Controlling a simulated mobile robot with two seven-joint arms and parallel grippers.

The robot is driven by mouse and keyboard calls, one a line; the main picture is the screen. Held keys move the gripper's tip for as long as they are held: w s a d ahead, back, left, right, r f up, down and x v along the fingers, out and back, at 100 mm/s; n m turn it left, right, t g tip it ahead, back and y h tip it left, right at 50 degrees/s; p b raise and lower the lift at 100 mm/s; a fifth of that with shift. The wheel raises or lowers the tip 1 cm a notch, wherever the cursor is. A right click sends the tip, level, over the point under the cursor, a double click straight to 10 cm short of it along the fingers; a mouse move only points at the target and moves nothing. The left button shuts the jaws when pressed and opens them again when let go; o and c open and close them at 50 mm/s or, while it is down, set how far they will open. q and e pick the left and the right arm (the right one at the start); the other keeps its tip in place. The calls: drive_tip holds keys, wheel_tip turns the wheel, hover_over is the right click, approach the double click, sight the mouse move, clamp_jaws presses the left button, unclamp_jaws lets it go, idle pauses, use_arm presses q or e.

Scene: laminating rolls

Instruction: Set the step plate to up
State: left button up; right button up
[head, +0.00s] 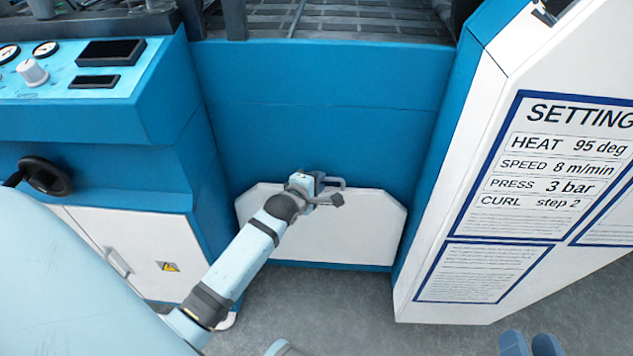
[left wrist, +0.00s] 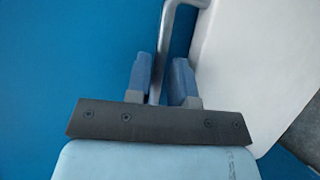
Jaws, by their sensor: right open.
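The step plate (head: 375,228) is a white panel with cut top corners, low on the blue front of the machine. I cannot tell for sure how far it is tilted. A grey bar handle (head: 331,182) shows at its upper edge. My left gripper (head: 322,190) is at this handle. In the left wrist view its two blue fingers (left wrist: 161,80) stand on either side of the handle bar (left wrist: 165,45), with a visible gap beside the bar. The plate's white face (left wrist: 262,70) is at the right there. My right gripper (head: 530,344) is at the bottom edge, open, away from the plate.
A white sign panel (head: 520,215) with settings text stands at the right. A control console (head: 85,85) with gauges, knob and black handwheel (head: 45,175) is at the left, above a white cabinet door (head: 145,245). Grey floor (head: 330,310) is clear before the plate.

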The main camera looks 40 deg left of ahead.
use_arm(q)
clamp_jaws()
drive_tip(key=shift+s+d+t+p, duration=0.2)
drive_tip(key=shift+s+d+p, duration=0.1)
drive_tip(key=shift+s+p, duration=0.15)
drive_tip(key=shift+s+d+t+p, duration=0.2)
drive_tip(key=shift+s+d+p, duration=0.1)
drive_tip(key=shift+s, duration=0.2)
use_arm(e)
wheel_tip(320, 180, up, 2)
drive_tip(key=shift+d+r+t, duration=0.1)
drive_tip(key=shift+r+t, duration=0.05)
drive_tip(key=shift+t, duration=0.35)
